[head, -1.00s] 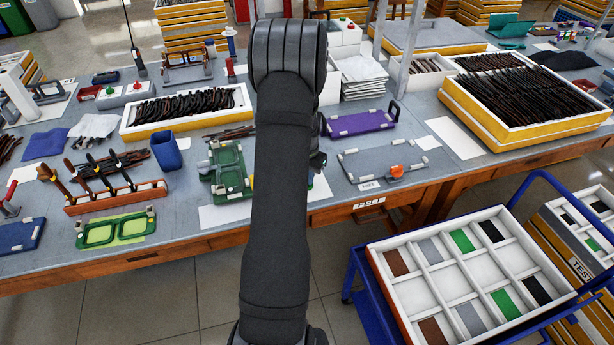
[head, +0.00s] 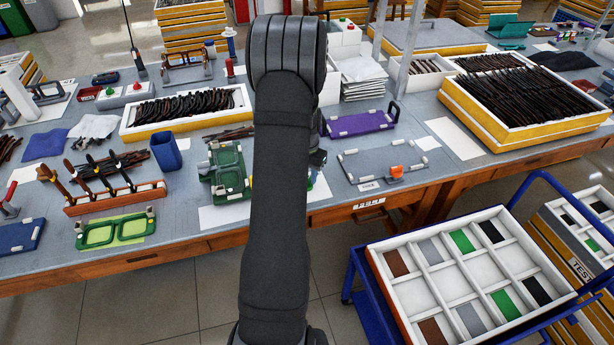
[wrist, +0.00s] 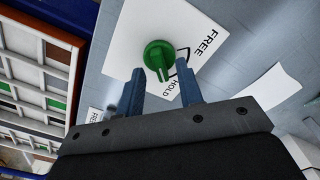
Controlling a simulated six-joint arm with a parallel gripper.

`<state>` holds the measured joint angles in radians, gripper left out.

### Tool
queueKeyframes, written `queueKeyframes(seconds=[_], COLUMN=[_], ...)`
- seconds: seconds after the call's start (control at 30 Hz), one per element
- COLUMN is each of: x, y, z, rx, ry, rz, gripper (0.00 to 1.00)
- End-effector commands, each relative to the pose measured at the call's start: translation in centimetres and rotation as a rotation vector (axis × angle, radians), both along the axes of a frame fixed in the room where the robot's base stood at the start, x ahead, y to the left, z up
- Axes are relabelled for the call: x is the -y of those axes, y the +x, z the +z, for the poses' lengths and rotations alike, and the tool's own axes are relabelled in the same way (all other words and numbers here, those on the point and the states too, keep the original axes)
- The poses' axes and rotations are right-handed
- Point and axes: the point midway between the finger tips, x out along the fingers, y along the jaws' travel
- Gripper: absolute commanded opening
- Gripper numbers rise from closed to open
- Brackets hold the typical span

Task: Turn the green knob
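The green knob (wrist: 159,55) shows in the wrist view as a round head with a narrow grip bar pointing toward my gripper. It sits on a white label sheet (wrist: 200,28) printed FREE and HOLD, with a black line beside it. My gripper (wrist: 161,76) is open, with its two blue fingers on either side of the knob's bar. The fingertips appear just short of the round head, and I see no contact. In the head view my own arm covers the gripper, and I cannot make out the knob there.
In the head view, a green fixture (head: 229,172) stands left of my arm and a grey plate with an orange knob (head: 397,171) lies to the right. A purple tray (head: 360,123) is behind. A blue cart with a divided white tray (head: 430,275) stands at the front right.

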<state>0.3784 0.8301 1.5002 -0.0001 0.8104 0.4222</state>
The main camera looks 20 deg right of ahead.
Motion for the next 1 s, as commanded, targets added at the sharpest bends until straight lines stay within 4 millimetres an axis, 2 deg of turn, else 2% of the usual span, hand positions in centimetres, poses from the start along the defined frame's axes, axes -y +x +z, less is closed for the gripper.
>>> queueKeyframes(seconds=[0.4,0.6,0.8,1.0], x=[0.0,0.0,0.0,0.0], y=[0.1,0.0,0.0,0.0], z=[9.9,13.9,15.9,16.3], rx=[0.005,0.004,0.003,0.001], ry=[-0.002,-0.001,-0.001,0.000], rz=[0.000,0.000,0.000,0.000], gripper=[0.34,0.34,0.34,0.34])
